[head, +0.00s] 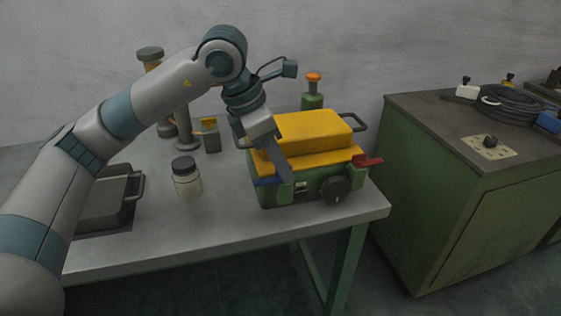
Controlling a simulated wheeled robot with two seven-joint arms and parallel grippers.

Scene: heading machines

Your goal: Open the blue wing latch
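A green machine (315,190) with a yellow top (312,130) stands on the table near its right end. A small blue wing latch (265,182) shows low on the machine's left front, partly hidden. A red wing latch (368,161) sticks out at the machine's right side. My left gripper (285,174) comes down from above in front of the yellow top's left part, its dark fingertips close to the right of the blue latch. I cannot tell whether it touches the latch or how far its fingers are apart. My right gripper is not in view.
A jar (187,177) with a dark lid and a grey metal tray (105,205) stand left on the grey table (235,222). A green bottle (312,95) with an orange cap is behind the machine. A green cabinet (460,190) with cables stands right.

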